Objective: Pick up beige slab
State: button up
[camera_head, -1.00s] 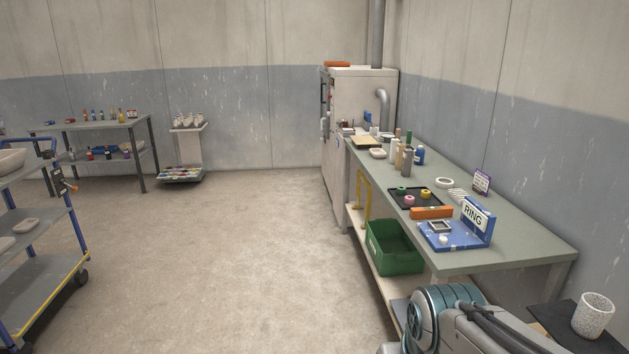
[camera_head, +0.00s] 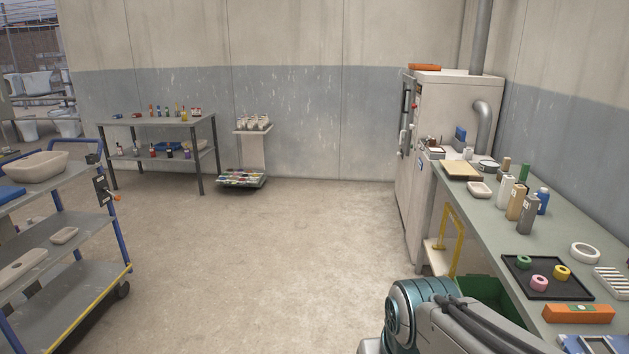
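A flat tan-beige slab (camera_head: 461,171) lies at the far end of the long bench (camera_head: 485,212), near the kiln-like cabinet. A pale flat piece with a hole (camera_head: 22,266) and a smaller pale block (camera_head: 64,235) lie on the middle shelf of the cart at left. I cannot tell for sure which of these is the beige slab. Part of my arm shows at the bottom, right of centre. My gripper is out of view.
The blue cart (camera_head: 75,286) stands at left and the tall cabinet (camera_head: 455,110) at the bench's far end. Bottles (camera_head: 516,200), a black tray (camera_head: 520,264) and an orange block (camera_head: 577,313) crowd the bench. The middle floor is clear.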

aim_at(453, 168)
jog(key=i, duration=1.6)
jog(key=z, duration=0.75)
jog(key=i, duration=1.6)
jog(key=z, duration=0.6)
jog(key=i, duration=0.4)
jog(key=z, duration=0.25)
